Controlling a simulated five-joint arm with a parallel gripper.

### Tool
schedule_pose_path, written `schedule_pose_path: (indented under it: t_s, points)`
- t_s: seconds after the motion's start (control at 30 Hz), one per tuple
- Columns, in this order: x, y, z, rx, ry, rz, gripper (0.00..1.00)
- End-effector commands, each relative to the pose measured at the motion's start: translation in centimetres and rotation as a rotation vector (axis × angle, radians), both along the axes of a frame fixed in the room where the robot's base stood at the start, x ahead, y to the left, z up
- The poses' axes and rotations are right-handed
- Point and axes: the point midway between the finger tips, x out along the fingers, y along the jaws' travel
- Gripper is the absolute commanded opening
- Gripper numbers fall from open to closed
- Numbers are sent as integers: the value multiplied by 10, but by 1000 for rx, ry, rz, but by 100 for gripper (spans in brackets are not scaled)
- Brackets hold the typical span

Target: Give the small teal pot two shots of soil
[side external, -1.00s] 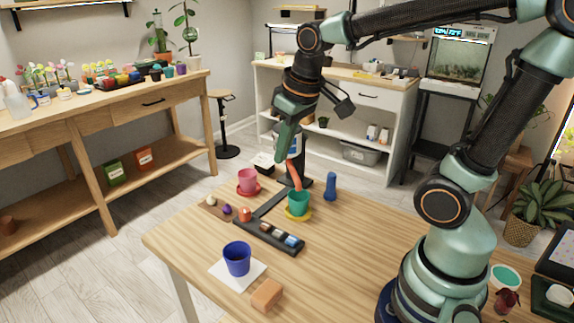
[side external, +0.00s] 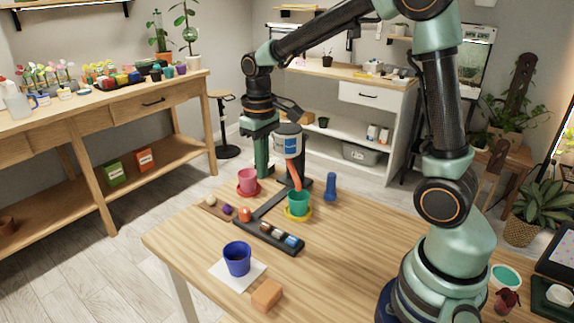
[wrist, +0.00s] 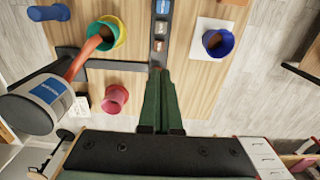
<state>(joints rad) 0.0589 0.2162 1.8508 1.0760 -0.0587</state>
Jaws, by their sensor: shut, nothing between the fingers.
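In the wrist view the teal pot (wrist: 96,38) shows brown inside. The soil dispenser (side external: 288,143), a grey canister with a blue-and-white label, hangs above and behind it; the wrist view shows the dispenser (wrist: 40,98) at left. Its orange-brown spout (side external: 296,176) slopes down to the teal pot's mouth. My gripper (side external: 262,174) is shut and empty, pointing down left of the dispenser, above and behind the pink pot (side external: 248,180). In the wrist view my gripper (wrist: 159,72) hides part of the table.
A black tray (side external: 284,250) with small blocks lies in front, joined to a black bar. An orange-red round thing (side external: 245,214) and small balls sit left of it. A blue pot (side external: 237,258), orange-brown block (side external: 267,295) and blue bottle-shaped object (side external: 331,187) stand nearby.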

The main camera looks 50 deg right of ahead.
Motion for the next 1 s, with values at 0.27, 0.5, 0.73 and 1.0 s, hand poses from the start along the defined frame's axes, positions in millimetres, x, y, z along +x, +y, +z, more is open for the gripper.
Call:
schedule_pose_path:
  t_s: [0.27, 0.5, 0.73, 1.0]
  points:
    - [0, 0, -7, 0, 1, 0, 0]
    - [-1, 0, -47, 0, 6, 0, 0]
    - [-1, 0, -92, 0, 4, 0, 0]
    - [-1, 0, -130, 0, 1, 0, 0]
